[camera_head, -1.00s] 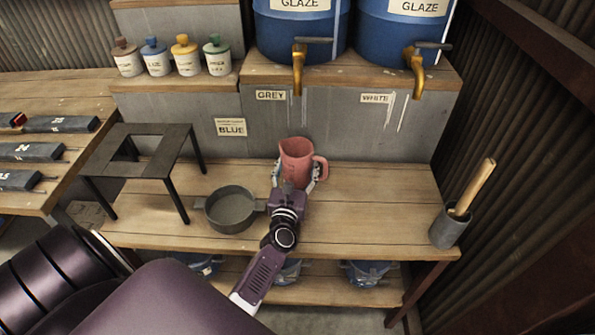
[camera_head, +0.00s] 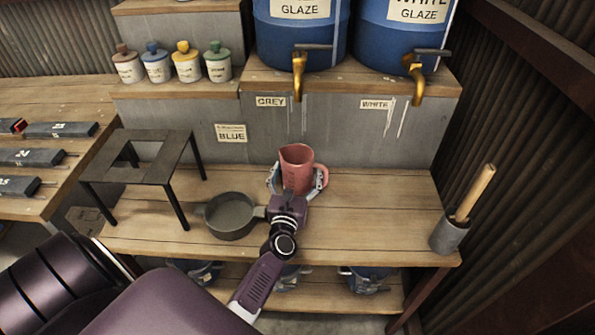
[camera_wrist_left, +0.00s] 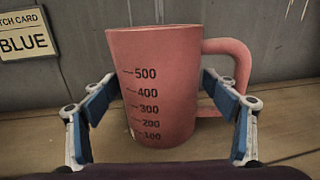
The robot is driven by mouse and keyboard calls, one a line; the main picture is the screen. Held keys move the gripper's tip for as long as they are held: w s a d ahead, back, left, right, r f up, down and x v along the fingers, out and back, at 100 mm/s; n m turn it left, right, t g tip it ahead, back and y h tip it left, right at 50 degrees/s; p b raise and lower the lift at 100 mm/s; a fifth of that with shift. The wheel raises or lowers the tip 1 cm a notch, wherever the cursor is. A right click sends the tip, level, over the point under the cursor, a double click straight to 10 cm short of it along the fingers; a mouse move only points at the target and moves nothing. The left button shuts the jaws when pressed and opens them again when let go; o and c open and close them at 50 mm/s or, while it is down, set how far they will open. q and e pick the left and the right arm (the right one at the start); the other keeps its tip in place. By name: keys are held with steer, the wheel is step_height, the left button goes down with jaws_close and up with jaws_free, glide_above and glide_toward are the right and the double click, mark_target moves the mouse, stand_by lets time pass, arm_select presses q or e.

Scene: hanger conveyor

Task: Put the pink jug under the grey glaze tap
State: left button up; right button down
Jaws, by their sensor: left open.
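The pink jug (camera_head: 298,168) stands upright on the wooden bench, close to the grey back panel and below the grey glaze tap (camera_head: 299,73). The jug (camera_wrist_left: 160,85) fills the middle of the left wrist view, with its measuring marks facing me and its handle to the right. My left gripper (camera_head: 297,184) is open, its blue-padded fingers on either side of the jug. In the wrist view, gaps show between the finger pads and the jug's body; the right finger is near the handle. My right gripper is not in view.
A dark grey pan (camera_head: 231,216) stands left of my gripper, close to it. A black metal stand (camera_head: 152,165) is further left. A pot with a wooden-handled tool (camera_head: 450,232) stands at the bench's right end. The white glaze tap (camera_head: 416,75) is to the right.

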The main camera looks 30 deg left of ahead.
arm_select(q)
steer(key=v, duration=1.2)
